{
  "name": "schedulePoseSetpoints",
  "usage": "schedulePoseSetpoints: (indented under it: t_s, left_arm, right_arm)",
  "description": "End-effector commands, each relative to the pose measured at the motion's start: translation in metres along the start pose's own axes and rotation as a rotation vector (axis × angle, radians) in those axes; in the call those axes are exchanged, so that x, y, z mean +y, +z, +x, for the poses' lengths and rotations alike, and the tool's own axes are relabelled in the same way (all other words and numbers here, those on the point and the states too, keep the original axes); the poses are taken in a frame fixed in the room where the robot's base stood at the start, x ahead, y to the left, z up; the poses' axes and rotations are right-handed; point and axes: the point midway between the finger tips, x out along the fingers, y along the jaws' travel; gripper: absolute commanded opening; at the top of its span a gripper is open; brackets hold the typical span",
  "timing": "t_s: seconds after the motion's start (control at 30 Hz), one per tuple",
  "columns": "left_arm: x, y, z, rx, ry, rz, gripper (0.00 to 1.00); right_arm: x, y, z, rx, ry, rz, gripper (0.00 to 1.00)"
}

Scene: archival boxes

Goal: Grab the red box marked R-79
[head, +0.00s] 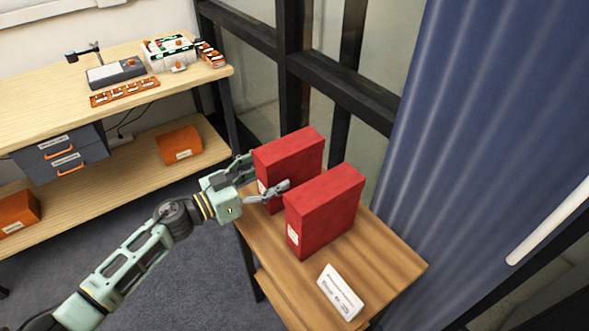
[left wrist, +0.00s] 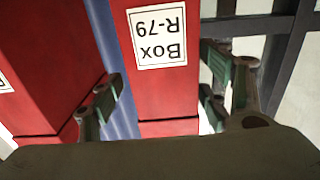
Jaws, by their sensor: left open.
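The red box marked R-79 (head: 295,155) stands upright on the small wooden table (head: 375,262), the farther of two red boxes. In the left wrist view, the R-79 box (left wrist: 165,95) shows its label upside down. My left gripper (head: 267,172) is open at the box's front face, with one finger to each side of it. In the left wrist view, a gap shows between the left-hand finger and the box; contact on the other side cannot be told. My right gripper is not in view.
A second red box (head: 325,212) stands close beside R-79, with a narrow gap; one finger is at that gap. A white card (head: 340,291) lies at the table's front. A blue curtain (head: 475,130) hangs behind. A workbench (head: 60,95) with equipment stands left.

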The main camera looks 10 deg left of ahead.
Motion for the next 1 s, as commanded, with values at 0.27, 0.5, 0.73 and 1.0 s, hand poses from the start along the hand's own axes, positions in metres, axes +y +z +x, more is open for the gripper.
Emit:
schedulePoseSetpoints:
  t_s: [0.27,0.5,0.73,1.0]
  left_arm:
    - [-0.004,0.003,0.037,0.003,-0.001,-0.001,0.70]
    - [-0.005,0.005,0.064,0.001,0.000,0.000,0.70]
    - [-0.005,0.006,0.065,0.000,0.000,0.000,0.70]
    - [-0.005,0.006,0.065,0.000,0.000,0.000,0.48]
  right_arm:
    - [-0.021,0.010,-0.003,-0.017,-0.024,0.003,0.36]
    - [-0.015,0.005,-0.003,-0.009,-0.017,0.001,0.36]
    - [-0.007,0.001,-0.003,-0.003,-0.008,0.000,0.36]
    - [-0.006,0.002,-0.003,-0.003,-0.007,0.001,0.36]
